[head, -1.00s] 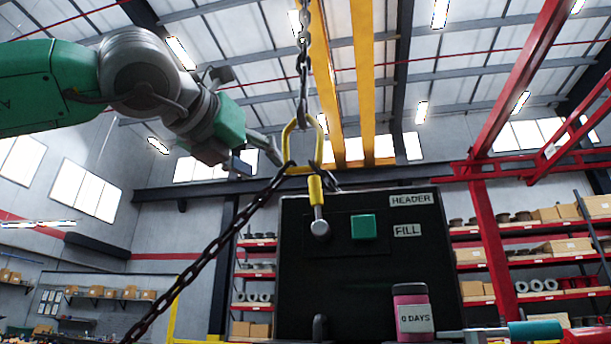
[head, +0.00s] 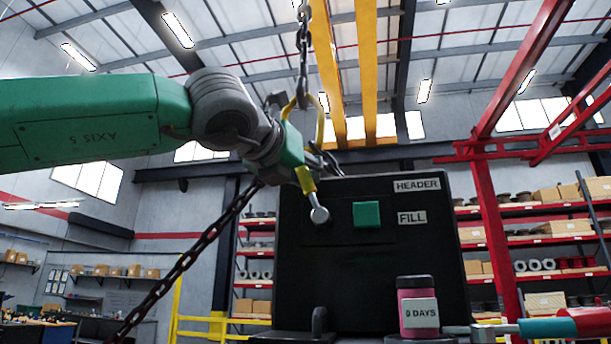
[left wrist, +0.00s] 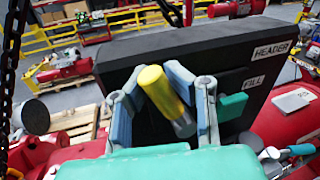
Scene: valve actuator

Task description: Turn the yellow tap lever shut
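The yellow tap lever (head: 305,181) stands on a round metal pivot (head: 320,215) at the left of a black panel (head: 370,270). Its top leans a little left. My left gripper (head: 318,158) is at its upper end and hides part of it. In the left wrist view, the lever (left wrist: 156,88) is between the fingers of my left gripper (left wrist: 160,95), which are spread apart. The lever lies close to the right finger; I cannot tell whether they touch. My right gripper is not in view.
A chain (head: 304,45) with a yellow link (head: 319,118) hangs by the lever, and its dark run slopes down left. A green square (head: 367,215) is right of the lever. A pink jar (head: 418,308) stands before the panel. A teal handle (head: 542,328) is at lower right.

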